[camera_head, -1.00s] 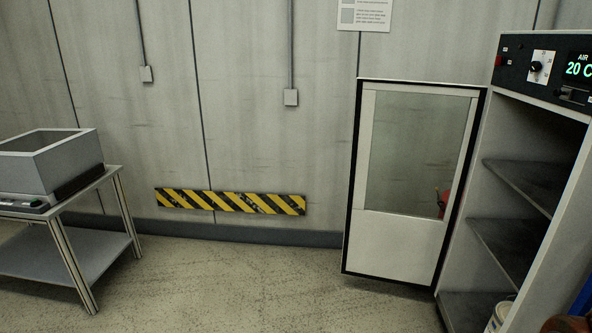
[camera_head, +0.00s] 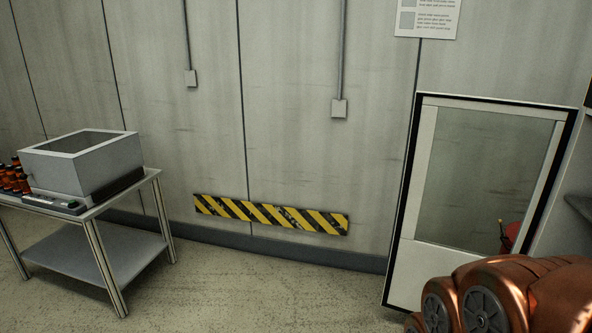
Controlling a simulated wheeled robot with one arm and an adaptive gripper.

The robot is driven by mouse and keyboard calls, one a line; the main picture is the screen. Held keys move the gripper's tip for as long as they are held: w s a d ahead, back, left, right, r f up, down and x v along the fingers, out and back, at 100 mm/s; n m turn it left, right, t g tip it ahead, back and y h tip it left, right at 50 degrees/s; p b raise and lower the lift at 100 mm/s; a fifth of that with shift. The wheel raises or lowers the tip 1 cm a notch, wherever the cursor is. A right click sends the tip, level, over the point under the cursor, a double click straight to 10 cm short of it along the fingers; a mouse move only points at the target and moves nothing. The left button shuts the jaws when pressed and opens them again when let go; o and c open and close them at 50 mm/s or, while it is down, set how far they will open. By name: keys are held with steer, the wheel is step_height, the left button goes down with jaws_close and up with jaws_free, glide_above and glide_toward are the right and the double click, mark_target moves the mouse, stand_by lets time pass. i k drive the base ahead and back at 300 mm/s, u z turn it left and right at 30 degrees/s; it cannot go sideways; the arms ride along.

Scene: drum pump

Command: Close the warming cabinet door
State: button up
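The warming cabinet door (camera_head: 487,170) stands wide open at the right, a white frame with a black edge seal and a glass pane. Its hinge side meets the cabinet (camera_head: 578,172), of which only a strip shows at the right edge, with part of a dark shelf. The rest of the cabinet is out of frame. A copper-coloured part of my arm covers the door's lower right. My gripper is not in view.
A metal table (camera_head: 137,190) at the left carries a grey box-shaped device (camera_head: 85,165) and several amber bottles (camera_head: 14,178). A yellow-black striped strip (camera_head: 270,214) is on the wall. The floor between table and door is clear.

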mark_target(413, 261)
steer(key=u, duration=0.5)
steer(key=i, duration=2.1)
steer(key=z, duration=0.35)
steer(key=i, duration=1.85)
steer(key=z, duration=1)
steer(key=i, duration=0.25)
steer(key=u, duration=0.05)
